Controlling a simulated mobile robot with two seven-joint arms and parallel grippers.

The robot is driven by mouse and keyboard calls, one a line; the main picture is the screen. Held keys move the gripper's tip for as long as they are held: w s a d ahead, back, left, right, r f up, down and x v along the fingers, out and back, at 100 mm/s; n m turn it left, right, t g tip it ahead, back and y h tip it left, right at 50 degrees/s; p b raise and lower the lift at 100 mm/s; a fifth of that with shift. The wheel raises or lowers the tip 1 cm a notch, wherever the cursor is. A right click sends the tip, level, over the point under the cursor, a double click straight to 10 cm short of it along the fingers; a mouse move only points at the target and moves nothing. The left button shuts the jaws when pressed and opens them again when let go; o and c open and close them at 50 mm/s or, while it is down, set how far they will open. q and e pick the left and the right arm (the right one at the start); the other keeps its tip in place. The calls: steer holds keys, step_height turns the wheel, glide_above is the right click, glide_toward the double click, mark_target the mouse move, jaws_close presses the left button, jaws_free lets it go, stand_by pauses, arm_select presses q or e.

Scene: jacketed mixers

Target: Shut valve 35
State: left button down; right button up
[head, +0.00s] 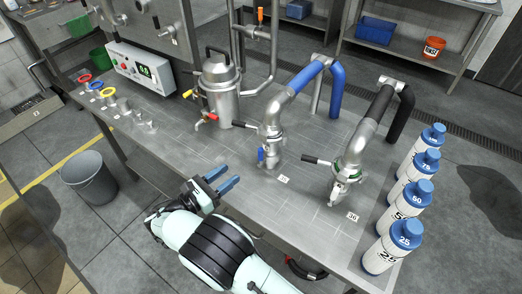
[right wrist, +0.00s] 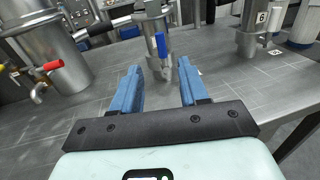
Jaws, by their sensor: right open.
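A steel valve body (head: 270,155) at the foot of the blue-sleeved pipe carries a small blue lever (head: 262,156) that hangs down along it. A small number plate (head: 284,179) lies beside it on the bench; its digits are too small to read surely. The blue lever also shows upright in the right wrist view (right wrist: 161,45), beyond and between my fingers. My right gripper (head: 223,178) is open and empty, over the bench's front edge, short of the valve and to its left in the head view. It also shows open in the right wrist view (right wrist: 159,88). My left gripper is out of view.
A second outlet (head: 345,180) with a black lever (head: 317,160) and number plate (head: 352,216) stands to the right. Blue-capped bottles (head: 407,240) line the right edge. A steel vessel (head: 219,85) with a red-handled tap stands behind left. The bench front is mostly clear.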

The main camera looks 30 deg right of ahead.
mark_target(261, 158)
steer(key=w+d, duration=0.2)
steer(key=d, duration=1)
steer(key=shift+w, duration=0.2)
jaws_close()
